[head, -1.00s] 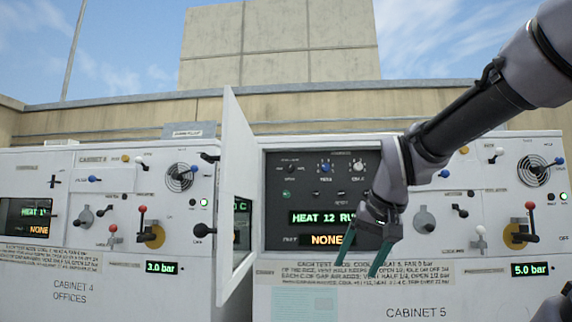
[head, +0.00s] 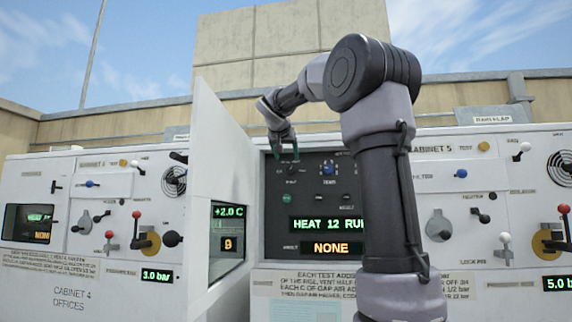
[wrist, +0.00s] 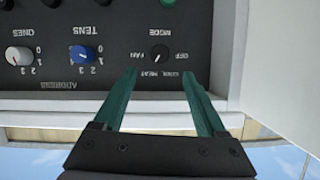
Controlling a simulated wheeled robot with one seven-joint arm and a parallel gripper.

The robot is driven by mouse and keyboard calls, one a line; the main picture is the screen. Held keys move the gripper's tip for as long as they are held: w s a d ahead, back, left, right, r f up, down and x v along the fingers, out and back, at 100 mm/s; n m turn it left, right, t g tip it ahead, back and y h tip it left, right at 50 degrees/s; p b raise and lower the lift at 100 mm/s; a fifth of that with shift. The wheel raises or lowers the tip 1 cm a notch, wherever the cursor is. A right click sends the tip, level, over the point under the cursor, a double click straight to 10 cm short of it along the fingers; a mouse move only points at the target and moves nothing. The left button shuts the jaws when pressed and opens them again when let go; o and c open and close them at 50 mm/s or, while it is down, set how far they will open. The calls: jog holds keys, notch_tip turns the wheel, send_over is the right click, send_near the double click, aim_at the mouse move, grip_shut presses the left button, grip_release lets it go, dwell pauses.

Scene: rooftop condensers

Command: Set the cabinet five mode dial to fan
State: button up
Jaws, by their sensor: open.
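The cabinet five mode dial (wrist: 160,53) is a small black knob on the dark panel, upside down in the wrist view. Words OFF, FAN, COOL and HEAT surround it; its pointer is too dark to read. In the head view the dial (head: 291,171) sits at the panel's upper left, by my gripper's tips. My gripper (wrist: 160,76) is open and empty, its two green fingers pointing at the panel. The dial appears just beyond and between the fingertips, not gripped. My gripper also shows in the head view (head: 284,153).
The open white door (head: 221,180) stands close left of the panel. The blue tens dial (wrist: 82,54) and white ones dial (wrist: 19,55) are beside the mode dial. A green button (head: 287,198) lies below it. A second display (head: 331,248) reads NONE.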

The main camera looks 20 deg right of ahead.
aim_at(291, 169)
jog(key=x, duration=0.8)
jog(key=shift+c, duration=0.3)
grip_shut()
jog(key=shift+d, duration=0.1)
jog(key=shift+s, duration=0.1)
jog(key=m+t+y, duration=0.1)
jog(key=m, duration=0.1)
jog(key=m+y, duration=0.1)
jog(key=m, duration=0.1)
jog(key=shift+s+d+f+t, duration=0.15)
jog(key=shift+d+t, duration=0.1)
jog(key=shift+t, duration=0.15)
jog(key=m+t+y, duration=0.1)
jog(key=m+t, duration=0.1)
jog(key=m, duration=0.2)
jog(key=shift+d+f, duration=0.1)
jog(key=shift+d, duration=0.1)
jog(key=shift+m, duration=0.3)
